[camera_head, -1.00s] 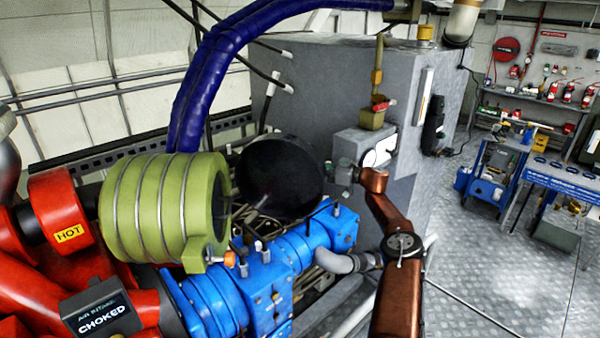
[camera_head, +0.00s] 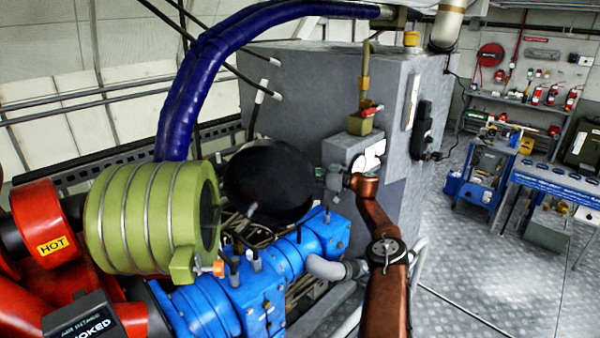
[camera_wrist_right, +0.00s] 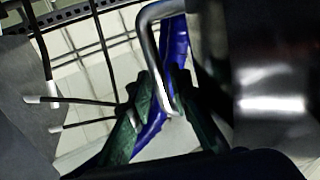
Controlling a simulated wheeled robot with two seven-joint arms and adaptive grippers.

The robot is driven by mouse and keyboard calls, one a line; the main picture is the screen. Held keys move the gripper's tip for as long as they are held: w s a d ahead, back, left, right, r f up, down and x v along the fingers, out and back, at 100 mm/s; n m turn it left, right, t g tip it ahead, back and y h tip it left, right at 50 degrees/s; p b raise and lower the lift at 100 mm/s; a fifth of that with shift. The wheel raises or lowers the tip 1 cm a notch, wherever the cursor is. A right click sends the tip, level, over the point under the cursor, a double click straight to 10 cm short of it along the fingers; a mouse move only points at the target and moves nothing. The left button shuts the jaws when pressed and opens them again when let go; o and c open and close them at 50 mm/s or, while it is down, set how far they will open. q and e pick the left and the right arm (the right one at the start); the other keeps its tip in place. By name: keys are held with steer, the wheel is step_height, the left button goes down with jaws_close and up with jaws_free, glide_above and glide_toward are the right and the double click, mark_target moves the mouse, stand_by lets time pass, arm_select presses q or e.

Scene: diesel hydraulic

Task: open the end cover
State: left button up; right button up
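The end cover (camera_head: 266,183), a dark round disc, stands apart from the open right end of the green ribbed canister (camera_head: 150,218), with a gap between them. In the right wrist view a large dark curved surface with a bright glint, apparently the cover (camera_wrist_right: 272,75), fills the right side. A bent metal handle (camera_wrist_right: 147,45) reaches down between the two green fingers of my right gripper (camera_wrist_right: 158,100). The fingers are apart, and I see no firm grip on the handle. In the head view my right gripper (camera_head: 335,180) is small, at the cover's right edge. My left gripper is out of view.
A blue engine block (camera_head: 240,290) lies below the cover, and a blue hose (camera_head: 190,90) arches above. A grey cabinet (camera_head: 310,85) with a valve stands behind. Red pipes (camera_head: 45,215) are at left. Workbenches (camera_head: 555,180) stand at right beyond clear floor.

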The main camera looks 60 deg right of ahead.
steer(key=s+d, duration=0.2)
steer(key=s, duration=1)
stand_by(0.4)
steer(key=shift+c, duration=0.7)
